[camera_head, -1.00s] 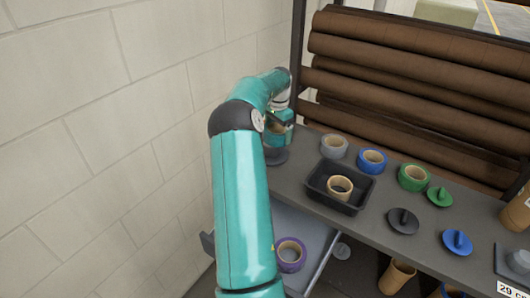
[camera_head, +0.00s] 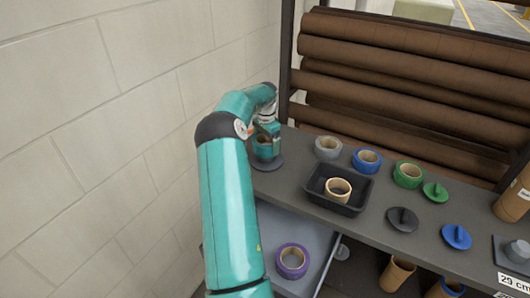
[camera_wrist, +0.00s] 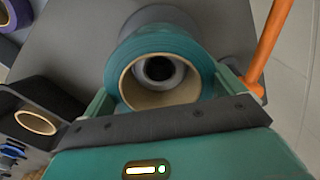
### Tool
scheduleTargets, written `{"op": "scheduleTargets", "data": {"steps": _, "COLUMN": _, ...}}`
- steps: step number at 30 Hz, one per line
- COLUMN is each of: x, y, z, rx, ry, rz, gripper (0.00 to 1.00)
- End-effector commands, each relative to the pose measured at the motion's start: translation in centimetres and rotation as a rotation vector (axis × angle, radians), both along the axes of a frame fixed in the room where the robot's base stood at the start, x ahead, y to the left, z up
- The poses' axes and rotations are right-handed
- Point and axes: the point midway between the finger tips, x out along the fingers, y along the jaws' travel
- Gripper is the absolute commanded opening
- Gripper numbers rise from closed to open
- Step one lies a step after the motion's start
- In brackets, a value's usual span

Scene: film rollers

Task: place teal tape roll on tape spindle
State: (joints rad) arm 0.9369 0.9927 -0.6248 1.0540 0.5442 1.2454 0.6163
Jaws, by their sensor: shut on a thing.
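My gripper (camera_head: 267,128) is at the far left end of the grey shelf, shut on the teal tape roll (camera_head: 265,150). In the wrist view the teal tape roll (camera_wrist: 165,45) sits between my gripper's fingers (camera_wrist: 165,85), its brown core facing the camera. The grey tape spindle (camera_wrist: 160,70) shows through the core's hole, roughly lined up with it. Its round base (camera_head: 267,164) shows below the roll in the head view. I cannot tell how far the roll is down around the post.
A grey roll (camera_head: 327,148), blue roll (camera_head: 367,160) and green roll (camera_head: 408,174) stand to the right. A black tray (camera_head: 322,202) holds a tan roll (camera_head: 338,189). A purple roll (camera_head: 292,260) lies in the drawer below. The wall is close on the left.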

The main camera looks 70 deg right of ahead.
Motion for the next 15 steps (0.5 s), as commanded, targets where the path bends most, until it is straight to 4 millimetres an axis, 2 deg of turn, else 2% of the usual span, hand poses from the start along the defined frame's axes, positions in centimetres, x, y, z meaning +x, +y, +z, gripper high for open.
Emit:
{"op": "scheduleTargets", "data": {"steps": 5, "x": 0.0, "y": 0.0, "z": -1.6, "rx": 0.001, "ry": 0.001, "rz": -0.001, "gripper": 0.64}}
{"op": "scheduleTargets", "data": {"steps": 10, "x": 0.1, "y": 0.0, "z": -4.0, "rx": 0.001, "ry": 0.001, "rz": -0.001, "gripper": 0.64}}
{"op": "scheduleTargets", "data": {"steps": 15, "x": 0.2, "y": 0.0, "z": -4.4, "rx": -0.003, "ry": -0.001, "rz": -0.001, "gripper": 0.64}}
